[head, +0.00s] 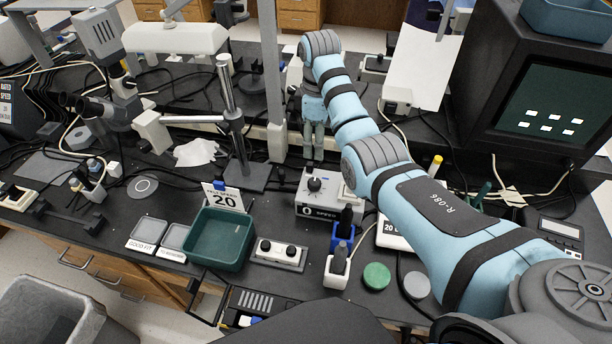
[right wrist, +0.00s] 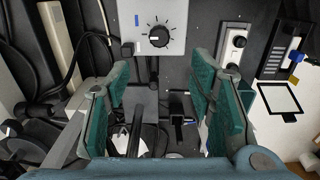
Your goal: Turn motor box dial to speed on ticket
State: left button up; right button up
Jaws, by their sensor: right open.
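The motor box (head: 330,206) is a light grey box near the middle of the bench. Its front shows a "0" beside "SPEED", and a black dial (head: 314,184) sits on its top. In the right wrist view the black dial (right wrist: 159,36) has tick marks around it on the box face (right wrist: 172,14). My right gripper (head: 314,150), with teal fingers, is open and empty, behind and above the box, apart from the dial. It also shows in the right wrist view (right wrist: 160,95). My left gripper is not in view.
The green tray (head: 219,239) and a two-knob grey box (head: 278,254) lie in front. A blue holder (head: 341,238) stands right of them. A metal stand (head: 232,125) rises left of the motor box. A microscope (head: 105,80) is at far left, and cables cross the bench.

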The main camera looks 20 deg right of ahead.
aim_at(314, 182)
notch_tip(314, 182, down, 15)
jog(key=b, duration=0.3)
jog(key=shift+a, duration=0.1)
jog(key=shift+r, duration=0.1)
jog(key=c, duration=1.2)
